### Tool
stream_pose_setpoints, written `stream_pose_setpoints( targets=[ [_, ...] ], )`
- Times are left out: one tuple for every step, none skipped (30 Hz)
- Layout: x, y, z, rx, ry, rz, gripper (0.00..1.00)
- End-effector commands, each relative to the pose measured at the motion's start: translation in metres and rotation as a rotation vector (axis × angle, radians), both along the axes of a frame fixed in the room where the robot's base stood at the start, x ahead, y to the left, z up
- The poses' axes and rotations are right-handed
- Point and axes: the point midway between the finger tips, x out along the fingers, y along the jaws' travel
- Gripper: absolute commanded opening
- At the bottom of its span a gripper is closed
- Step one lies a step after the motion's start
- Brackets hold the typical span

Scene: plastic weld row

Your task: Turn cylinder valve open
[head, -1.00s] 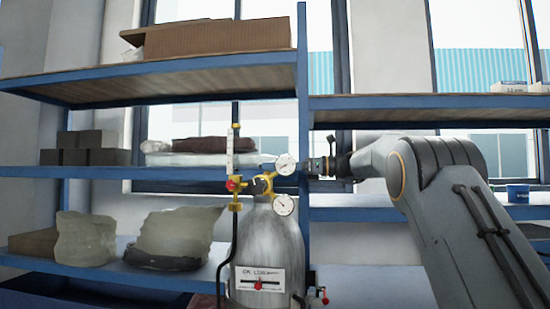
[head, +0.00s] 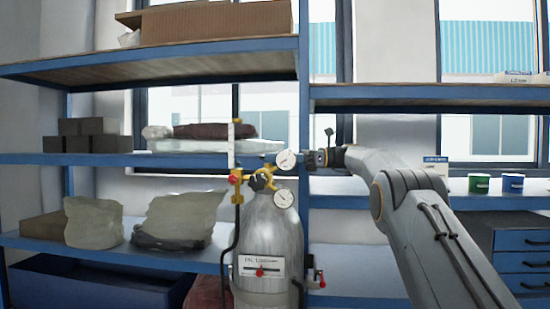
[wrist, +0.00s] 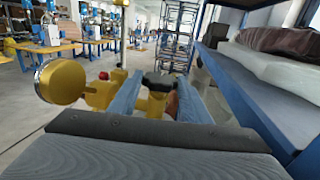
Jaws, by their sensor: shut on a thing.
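The grey gas cylinder (head: 268,238) stands upright in front of the shelving in the head view, with a label on its front. On top are the yellow valve fittings (head: 268,172), a black knob (head: 260,182) and two round gauges, an upper one (head: 286,159) and a lower one (head: 284,198). My gripper comes in from the right at valve height; its fingertips are not clear in the head view. In the wrist view my gripper (wrist: 158,92) has its two blue-grey fingers either side of the valve's black and yellow top (wrist: 160,80), shut on it. The gauge's yellow back (wrist: 62,82) is left of the fingers.
Blue shelving (head: 304,120) stands close behind the cylinder. Clear bags (head: 178,218) and dark boxes (head: 95,140) lie on the left shelves. A shelf edge (wrist: 240,95) is close on the right in the wrist view.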

Motion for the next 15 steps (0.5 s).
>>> stream_pose_setpoints(
  targets=[
    [0.0001,-0.0009,0.0004,0.001,-0.002,-0.001,0.21],
    [0.0001,-0.0009,0.0003,0.000,-0.002,-0.001,0.49],
    [0.0001,-0.0008,0.0002,0.000,-0.001,-0.001,0.55],
    [0.0000,-0.0006,0.0000,0.000,-0.001,-0.001,0.60],
    [0.0000,-0.0004,-0.0001,0.000,-0.001,0.000,0.62],
    [-0.0001,-0.0001,-0.0003,0.000,0.000,0.000,0.62],
    [-0.0001,0.0001,-0.0004,-0.001,0.000,0.001,0.62],
    [-0.0002,0.0004,-0.0005,-0.001,0.000,0.001,0.62],
    [-0.0002,0.0006,-0.0007,-0.001,0.000,0.001,0.62],
    [-0.0002,0.0007,-0.0008,-0.001,0.000,0.001,0.62],
    [-0.0002,0.0008,-0.0008,-0.001,0.000,0.002,0.62],
    [-0.0002,0.0006,-0.0009,-0.001,0.001,0.002,0.62],
    [-0.0001,0.0000,-0.0011,-0.001,0.001,0.002,0.62],
    [0.0000,-0.0010,-0.0013,-0.001,0.001,0.001,0.62],
    [0.0003,-0.0035,-0.0017,-0.001,0.000,0.001,0.62]
  ],
)
